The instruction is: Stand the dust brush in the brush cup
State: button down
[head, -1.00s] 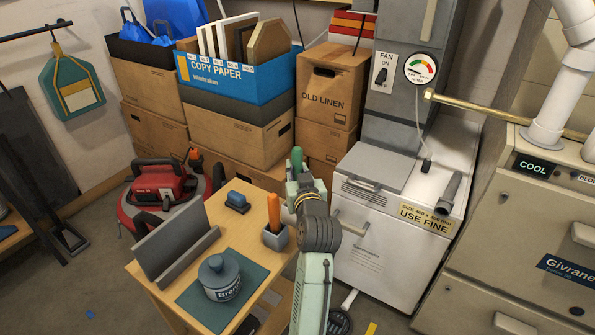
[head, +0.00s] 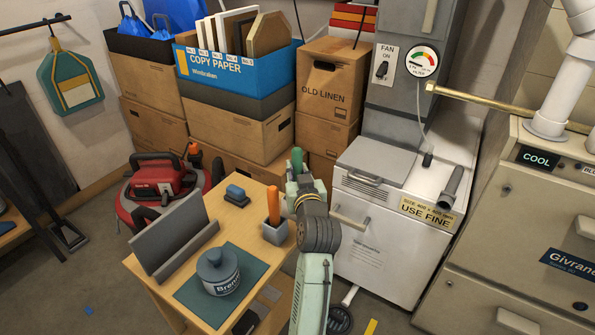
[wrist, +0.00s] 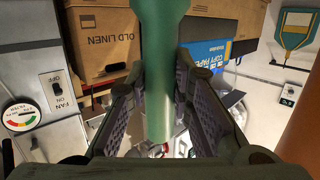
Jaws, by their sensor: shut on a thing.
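My gripper (head: 300,183) is shut on a green handle, which I take to be the dust brush (head: 297,160). The handle also shows between the fingers in the wrist view (wrist: 158,85). Its bristles are hidden. A small grey square cup (head: 275,233), apparently the brush cup, stands on the wooden table's right edge. An orange stick (head: 273,205) stands upright in it. My gripper is just right of and above the cup in the head view. In the wrist view an orange shape (wrist: 303,140) fills the lower right.
The table (head: 150,267) also bears a grey lidded jar (head: 219,273) on a green mat (head: 190,291), a grey upright holder (head: 185,240) and a blue block (head: 235,193). Boxes (head: 240,132) stand behind; a white cabinet (head: 375,250) stands right of my arm.

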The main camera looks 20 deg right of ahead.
jog(key=shift+f+b, duration=1.55)
jog(key=shift+f, duration=0.7)
jog(key=c, duration=1.3)
grip_release()
jog(key=shift+c, duration=0.2)
jog(key=v, duration=1.2)
jog(key=shift+r, duration=0.1)
